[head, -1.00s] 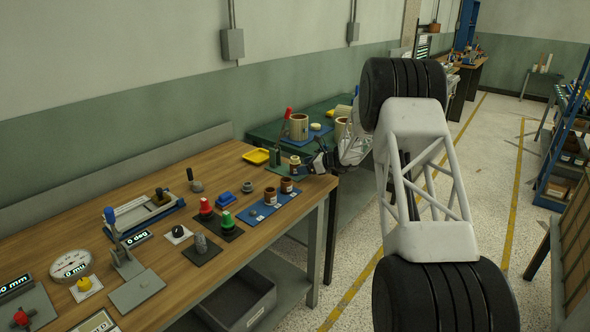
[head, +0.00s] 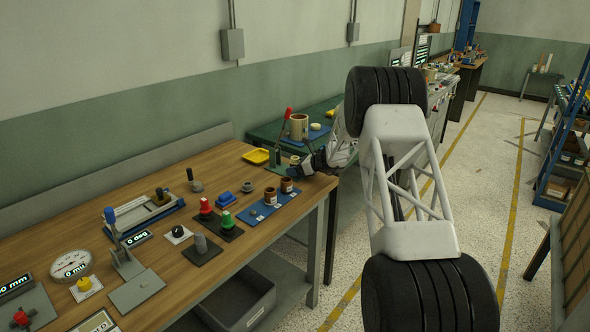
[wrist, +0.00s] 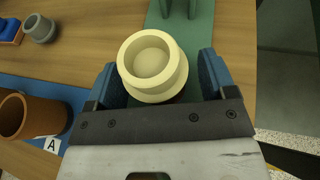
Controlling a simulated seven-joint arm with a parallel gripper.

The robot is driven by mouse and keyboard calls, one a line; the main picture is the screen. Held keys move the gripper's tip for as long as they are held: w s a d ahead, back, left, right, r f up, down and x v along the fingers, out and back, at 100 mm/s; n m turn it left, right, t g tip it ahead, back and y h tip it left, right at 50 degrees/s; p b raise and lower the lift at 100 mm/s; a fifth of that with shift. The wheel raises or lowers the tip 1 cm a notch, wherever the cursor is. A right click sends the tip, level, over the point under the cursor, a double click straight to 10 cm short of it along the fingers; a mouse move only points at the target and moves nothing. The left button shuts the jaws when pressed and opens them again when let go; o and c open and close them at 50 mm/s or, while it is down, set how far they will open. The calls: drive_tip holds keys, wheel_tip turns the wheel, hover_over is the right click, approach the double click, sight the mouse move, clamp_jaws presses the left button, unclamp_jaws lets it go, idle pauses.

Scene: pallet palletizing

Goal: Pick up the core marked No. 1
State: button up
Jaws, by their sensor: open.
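A cream round core (wrist: 152,65) with a stepped rim and a hollow top stands between the two blue fingers of my gripper (wrist: 158,76) in the wrist view. The fingers are open, one on each side of it, and a gap shows at least on the right. No number can be read on the core from here. In the head view the core's pale top (head: 294,160) shows beside my dark gripper (head: 305,166), at the wooden bench's far right corner.
Two brown cups stand on a blue mat (head: 257,217); the nearer brown cup (wrist: 22,115) has an "A" label beside it in the wrist view. A green fixture (wrist: 184,12) stands just beyond the core. A yellow tray (head: 256,156) lies to the left. The bench edge is close on the right.

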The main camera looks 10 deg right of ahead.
drive_tip(key=shift+c, duration=0.2)
drive_tip(key=c, duration=0.9)
drive_tip(key=shift+r, duration=0.15)
drive_tip(key=shift+c, duration=0.2)
drive_tip(key=shift+r, duration=4.85)
